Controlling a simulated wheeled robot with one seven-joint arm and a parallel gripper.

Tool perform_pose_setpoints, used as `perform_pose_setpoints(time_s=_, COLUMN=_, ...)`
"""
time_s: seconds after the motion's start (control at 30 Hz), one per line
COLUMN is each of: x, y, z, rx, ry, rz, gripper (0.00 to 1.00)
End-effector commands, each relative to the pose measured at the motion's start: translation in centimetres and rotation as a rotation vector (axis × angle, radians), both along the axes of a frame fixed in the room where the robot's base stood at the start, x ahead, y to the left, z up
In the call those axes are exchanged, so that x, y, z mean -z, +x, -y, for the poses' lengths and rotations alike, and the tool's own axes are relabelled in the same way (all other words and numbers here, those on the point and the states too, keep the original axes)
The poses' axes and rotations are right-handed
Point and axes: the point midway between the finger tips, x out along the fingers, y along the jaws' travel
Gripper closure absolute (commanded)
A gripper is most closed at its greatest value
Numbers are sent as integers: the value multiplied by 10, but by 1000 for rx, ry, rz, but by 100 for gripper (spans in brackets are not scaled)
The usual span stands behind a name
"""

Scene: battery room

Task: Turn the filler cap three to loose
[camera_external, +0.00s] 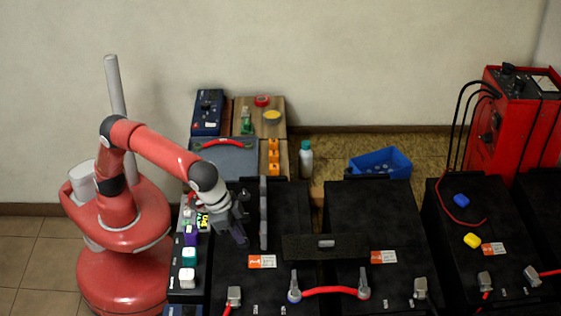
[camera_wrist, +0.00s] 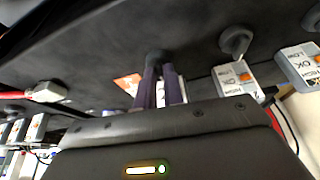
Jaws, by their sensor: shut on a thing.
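My gripper (camera_wrist: 158,82) is shut on a dark round filler cap (camera_wrist: 155,56) on the dark top of a battery in the wrist view. Its purple fingers stand on either side of the cap, and most of the cap is hidden between them. The number of this cap cannot be read. A second dark cap (camera_wrist: 236,42) shows to the right, with a level tag (camera_wrist: 238,80) marked LOW, OK and HIGH below it. In the external view my gripper (camera_external: 240,234) is down at the left battery (camera_external: 235,283), and the cap cannot be made out there.
Another level tag (camera_wrist: 298,65) stands further right. A grey terminal clamp (camera_wrist: 47,92) with a red cable is at left. In the external view, a red cable (camera_external: 330,291) joins two batteries, and a grey upright plate (camera_external: 263,213) stands close beside my gripper.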

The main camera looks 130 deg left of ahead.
Motion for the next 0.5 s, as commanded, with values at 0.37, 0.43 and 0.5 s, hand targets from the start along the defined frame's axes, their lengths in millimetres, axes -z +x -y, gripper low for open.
perform_pose_setpoints(time_s=0.37, x=-1, y=1, z=0, rx=2, ry=0, rz=2, gripper=78)
perform_pose_setpoints(time_s=0.43, x=-1, y=0, z=0, rx=2, ry=0, rz=2, gripper=69)
perform_pose_setpoints(time_s=0.5, x=-1, y=0, z=0, rx=1, ry=0, rz=1, gripper=68)
